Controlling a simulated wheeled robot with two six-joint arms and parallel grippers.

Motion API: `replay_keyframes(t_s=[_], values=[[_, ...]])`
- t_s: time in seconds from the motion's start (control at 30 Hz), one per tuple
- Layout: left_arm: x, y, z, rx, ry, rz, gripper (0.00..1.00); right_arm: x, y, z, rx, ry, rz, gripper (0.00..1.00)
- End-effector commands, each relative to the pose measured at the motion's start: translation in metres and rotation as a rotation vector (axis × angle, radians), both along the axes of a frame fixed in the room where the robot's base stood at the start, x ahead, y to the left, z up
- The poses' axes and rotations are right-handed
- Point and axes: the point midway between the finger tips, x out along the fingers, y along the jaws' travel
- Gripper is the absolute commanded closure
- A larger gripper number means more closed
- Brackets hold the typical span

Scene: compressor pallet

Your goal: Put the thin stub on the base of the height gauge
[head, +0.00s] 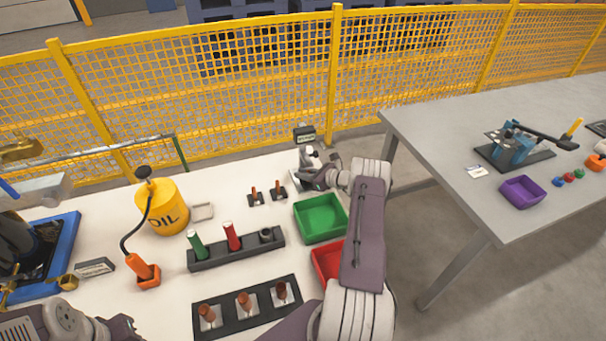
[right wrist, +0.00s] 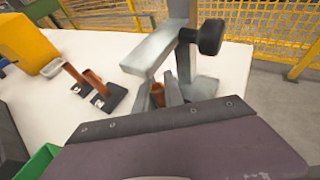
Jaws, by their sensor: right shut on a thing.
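The height gauge (head: 309,154) stands at the far edge of the white table. In the right wrist view its grey column, its sideways arm (right wrist: 150,55) and its black knob (right wrist: 204,37) rise in front of me. A copper-brown stub (right wrist: 157,94) is upright between the fingers of my right gripper (right wrist: 166,98), below the gauge's arm. My right gripper (head: 314,179) is shut on it in front of the gauge. I cannot tell whether the stub touches the base. My left gripper (head: 122,328) shows only partly at the lower left; its jaws are unclear.
Two copper pieces stand in small black holders (head: 255,199) left of the gauge. A green bin (head: 321,221) and a red bin (head: 327,262) lie nearer. A dark rack (head: 240,250), a black tray with copper stubs (head: 246,323) and a yellow oil can (head: 163,207) stand left.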

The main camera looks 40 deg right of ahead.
Motion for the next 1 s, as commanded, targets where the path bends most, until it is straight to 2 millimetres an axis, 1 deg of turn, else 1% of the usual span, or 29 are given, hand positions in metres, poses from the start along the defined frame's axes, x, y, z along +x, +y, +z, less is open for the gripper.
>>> replay_keyframes(t_s=[0.07, 0.1, 0.37, 0.47, 0.57, 0.8, 0.9, 1.0], values=[[0.0, 0.0, -0.004, 0.0, 0.0, 0.0, 0.64, 0.0, 0.0, -0.003, 0.0, -0.001, 0.0, 1.0], [0.0, 0.0, -0.003, 0.0, 0.0, 0.0, 0.64, 0.0, 0.0, -0.002, 0.0, 0.0, 0.0, 0.78], [0.0, 0.0, -0.002, 0.0, 0.0, 0.0, 0.64, 0.0, 0.0, -0.002, 0.0, 0.0, 0.0, 0.77], [0.0, 0.0, 0.003, 0.0, 0.0, 0.0, 0.64, 0.0, 0.0, 0.004, 0.0, 0.0, 0.0, 0.77], [0.0, 0.0, 0.003, 0.0, 0.0, 0.0, 0.64, -0.015, -0.007, 0.009, 0.0, -0.001, -0.003, 0.77], [0.0, 0.0, 0.007, 0.0, 0.0, 0.0, 0.64, -0.07, -0.025, 0.032, 0.001, -0.001, -0.004, 0.77], [0.0, 0.0, 0.008, 0.0, 0.0, 0.0, 0.64, -0.088, -0.03, 0.039, -0.001, 0.0, -0.003, 0.77], [0.0, 0.0, 0.008, 0.0, 0.0, 0.0, 0.64, -0.099, -0.034, 0.044, 0.0, -0.001, -0.002, 0.77]])
